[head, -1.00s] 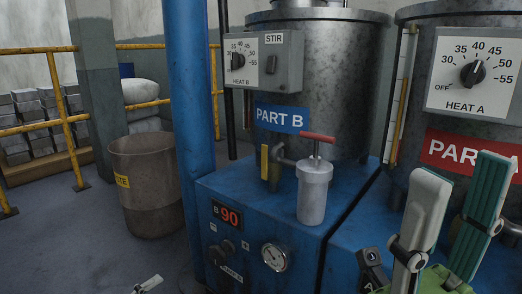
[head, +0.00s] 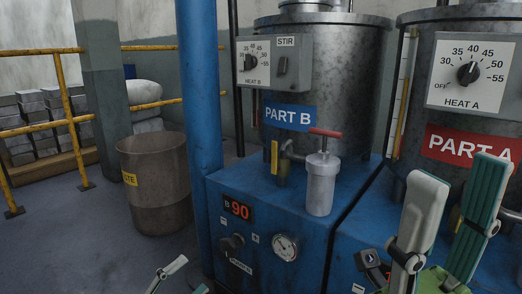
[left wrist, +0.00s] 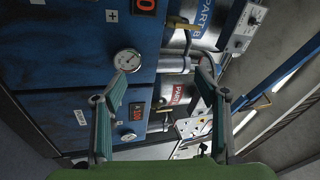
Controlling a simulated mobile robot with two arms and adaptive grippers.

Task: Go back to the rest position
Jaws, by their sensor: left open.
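My left gripper (head: 187,278) shows only its tips at the bottom edge of the head view, in front of the blue machine. In the left wrist view its two fingers (left wrist: 163,70) stand wide apart with nothing between them, facing the blue panel and dial gauge (left wrist: 127,61). My right gripper (head: 461,172) is at the lower right of the head view, fingers upright, apart and empty, in front of the PART A tank. The blue machine (head: 268,190) carries the PART B tank (head: 350,85) and the PART A tank (head: 420,100).
A grey canister with a red handle (head: 321,185) stands on the machine's top. A blue post (head: 198,130) rises at its left. A brown waste bin (head: 158,190) and yellow railings (head: 70,115) stand further left. Open floor (head: 80,250) lies at the lower left.

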